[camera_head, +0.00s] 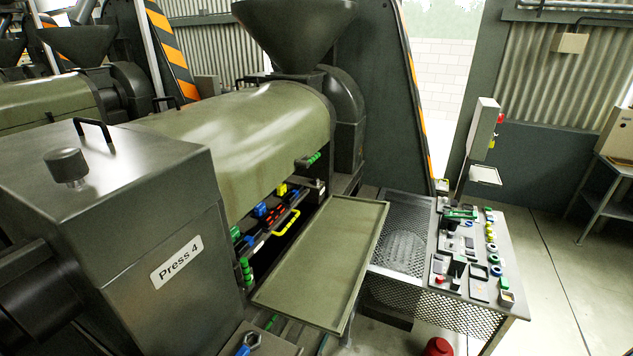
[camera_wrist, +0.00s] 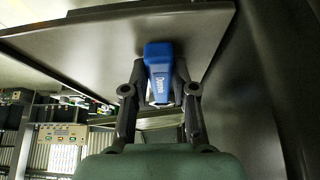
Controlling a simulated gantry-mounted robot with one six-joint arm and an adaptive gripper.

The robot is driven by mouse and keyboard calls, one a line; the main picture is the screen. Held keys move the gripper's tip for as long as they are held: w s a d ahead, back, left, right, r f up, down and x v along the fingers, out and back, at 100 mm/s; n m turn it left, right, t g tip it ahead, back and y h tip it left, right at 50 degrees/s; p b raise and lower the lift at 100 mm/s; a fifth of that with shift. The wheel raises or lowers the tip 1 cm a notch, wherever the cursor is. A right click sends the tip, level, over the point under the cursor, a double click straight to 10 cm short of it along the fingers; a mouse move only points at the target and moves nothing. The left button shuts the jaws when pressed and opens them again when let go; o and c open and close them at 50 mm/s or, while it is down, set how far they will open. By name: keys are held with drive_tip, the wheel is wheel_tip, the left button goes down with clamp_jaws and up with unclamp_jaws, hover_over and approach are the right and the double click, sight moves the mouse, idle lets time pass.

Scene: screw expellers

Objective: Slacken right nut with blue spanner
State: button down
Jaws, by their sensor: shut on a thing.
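In the wrist view my gripper (camera_wrist: 158,95) is shut on the blue handle of a tool, the blue spanner (camera_wrist: 158,70). The spanner's working end is hidden, so I cannot tell whether it touches a nut. A large flat grey panel (camera_wrist: 95,50) lies close behind the handle. In the head view my gripper is not clearly visible. Under the raised cover of Press 4 (camera_head: 265,135) are green fittings at the right end (camera_head: 313,158) and at the left end (camera_head: 247,272). I cannot make out which part is the right nut.
A flat olive tray (camera_head: 330,262) juts out in front of the press opening. A yellow handle (camera_head: 287,223) is just behind it. A mesh-sided bench (camera_head: 470,305) with many small parts stands to the right. Open floor (camera_head: 570,290) lies beyond it.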

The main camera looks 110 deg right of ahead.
wheel_tip(320, 180, up, 7)
drive_tip(key=p, duration=0.6)
drive_tip(key=shift+r+p, duration=0.1)
drive_tip(key=shift+p, duration=0.2)
idle(0.4)
